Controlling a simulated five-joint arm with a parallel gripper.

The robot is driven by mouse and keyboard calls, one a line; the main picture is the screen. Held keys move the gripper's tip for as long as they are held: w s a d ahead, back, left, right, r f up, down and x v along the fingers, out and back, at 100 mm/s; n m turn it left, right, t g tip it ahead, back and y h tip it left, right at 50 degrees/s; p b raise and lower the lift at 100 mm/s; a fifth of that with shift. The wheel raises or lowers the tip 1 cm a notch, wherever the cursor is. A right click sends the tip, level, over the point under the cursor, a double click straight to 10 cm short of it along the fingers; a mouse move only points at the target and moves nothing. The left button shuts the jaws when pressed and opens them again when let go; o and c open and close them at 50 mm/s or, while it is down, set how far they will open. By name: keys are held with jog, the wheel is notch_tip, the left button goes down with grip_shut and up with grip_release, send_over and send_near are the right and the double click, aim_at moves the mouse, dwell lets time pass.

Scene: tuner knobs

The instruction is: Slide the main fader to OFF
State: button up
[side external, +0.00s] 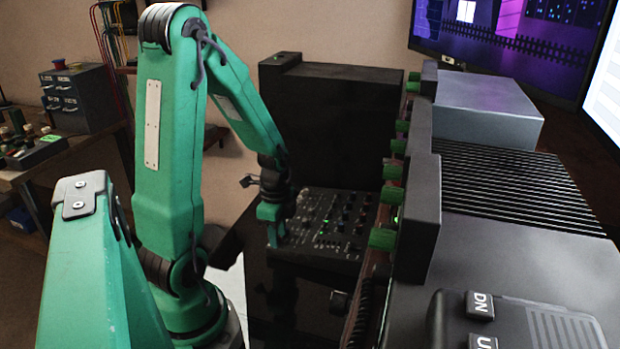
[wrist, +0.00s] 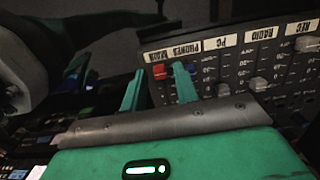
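A red fader cap (wrist: 160,72), under the upside-down MAIN label (wrist: 154,56), sits on the dark mixer panel (wrist: 240,62) in the wrist view. My gripper (wrist: 158,70) is open, its two green fingers apart. The red cap appears between the fingertips; I cannot tell whether either finger touches it. In the side view my gripper (side external: 271,222) is low at the left edge of the mixer (side external: 318,246), and the fader itself cannot be made out. The lower part of the fader's track is hidden by my gripper in the wrist view.
A blue cap (wrist: 192,69) lies just right of my right finger. Grey caps under PC (wrist: 222,89) and RADIO (wrist: 258,84) and one under REC (wrist: 306,44) stand farther right. A tall black box (side external: 330,125) stands behind the mixer, and a rack with green knobs (side external: 385,238) stands right.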

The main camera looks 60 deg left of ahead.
aim_at(295, 244)
jog(key=shift+w+d+r, duration=0.1)
jog(key=shift+w+d, duration=0.25)
jog(key=shift+w, duration=0.3)
jog(key=shift+w+d+r, duration=0.15)
jog(key=shift+w+d, duration=0.8)
jog(key=shift+d, duration=0.1)
notch_tip(295, 244, up, 8)
jog(key=s+d+r+n+t, duration=0.2)
jog(key=d+r+n, duration=0.2)
jog(key=d+r, duration=0.2)
jog(key=s+d+r+n+t, duration=0.2)
jog(key=d+r+n+t, duration=0.1)
jog(key=d+r+n, duration=0.2)
jog(key=shift+s+d+r+t, duration=0.35)
jog(key=shift+d+r, duration=0.2)
jog(key=shift+d, duration=0.5)
dwell(0.5)
